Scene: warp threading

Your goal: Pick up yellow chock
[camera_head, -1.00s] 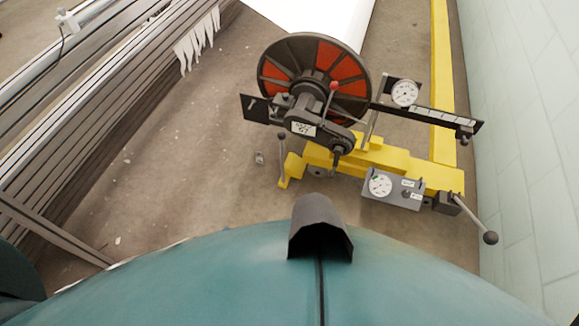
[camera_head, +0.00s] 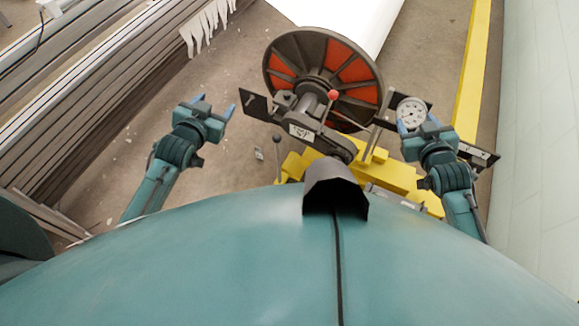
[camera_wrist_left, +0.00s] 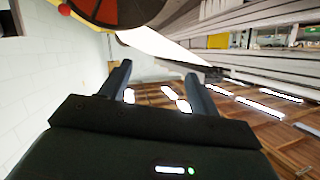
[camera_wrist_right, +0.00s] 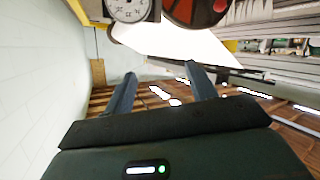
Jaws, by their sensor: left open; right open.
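I cannot make out a separate yellow chock in any view. In the head view the yellow base (camera_head: 300,164) of the reel machine shows in part, with the rest hidden behind my body. My left gripper (camera_head: 214,104) is open and empty, raised left of the machine and apart from it. My right gripper (camera_head: 417,122) is open and overlaps the right side of the machine, near the round dial (camera_head: 411,111). Both pairs of fingers are also spread and empty in the left wrist view (camera_wrist_left: 156,75) and right wrist view (camera_wrist_right: 161,74).
The reel with orange panels (camera_head: 323,80) stands in the middle. A ribbed grey structure (camera_head: 90,105) lies along the left. A yellow beam (camera_head: 473,75) runs beside the pale wall (camera_head: 545,140) at right. Bare floor (camera_head: 225,145) lies between structure and machine.

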